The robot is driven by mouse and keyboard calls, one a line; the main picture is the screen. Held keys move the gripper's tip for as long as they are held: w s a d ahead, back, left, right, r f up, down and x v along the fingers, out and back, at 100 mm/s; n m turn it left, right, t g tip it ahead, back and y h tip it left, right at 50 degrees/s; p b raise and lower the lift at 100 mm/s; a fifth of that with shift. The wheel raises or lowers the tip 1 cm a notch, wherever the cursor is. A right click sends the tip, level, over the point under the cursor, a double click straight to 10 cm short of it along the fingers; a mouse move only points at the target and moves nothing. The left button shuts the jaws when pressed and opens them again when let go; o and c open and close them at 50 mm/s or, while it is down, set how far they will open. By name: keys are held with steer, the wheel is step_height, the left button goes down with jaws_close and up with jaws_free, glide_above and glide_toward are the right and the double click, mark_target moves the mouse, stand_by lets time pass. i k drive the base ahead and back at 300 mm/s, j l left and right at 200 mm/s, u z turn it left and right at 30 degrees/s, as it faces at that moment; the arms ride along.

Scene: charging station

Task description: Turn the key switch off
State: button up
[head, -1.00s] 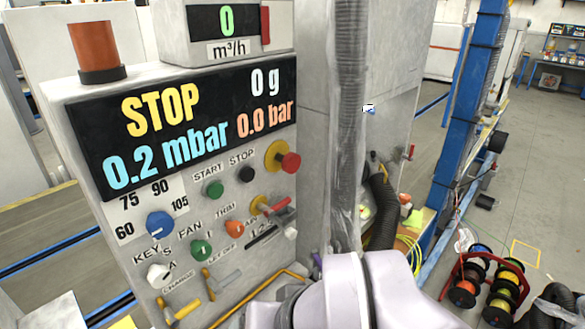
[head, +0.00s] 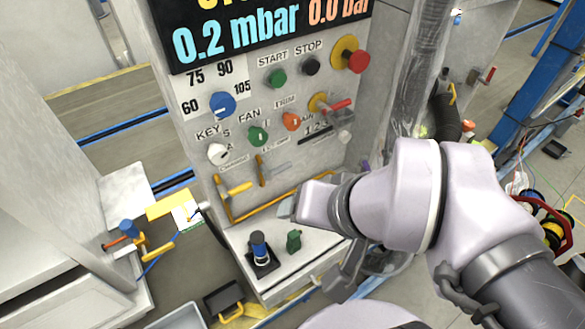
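The key switch (head: 218,153) is a white round knob under the word KEY, at the lower left of the control panel (head: 240,140) in the head view. A dark mark shows on its face, and the letters S and A stand to its right. My arm reaches in from the right, in front of the panel's lower right. A grey part that appears to be my gripper (head: 344,280) hangs below my wrist, clearly to the right of and below the key switch and apart from it. Its fingers are not clear enough to tell whether they are open.
Yellow-handled levers (head: 234,190) stick out below. A low ledge (head: 275,275) carries a blue-topped fitting (head: 259,247) and a green one (head: 294,240).

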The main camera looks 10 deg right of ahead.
mark_target(218, 155)
steer(key=k+l+z, duration=0.4)
steer(key=k+l, duration=0.25)
steer(key=k, duration=0.15)
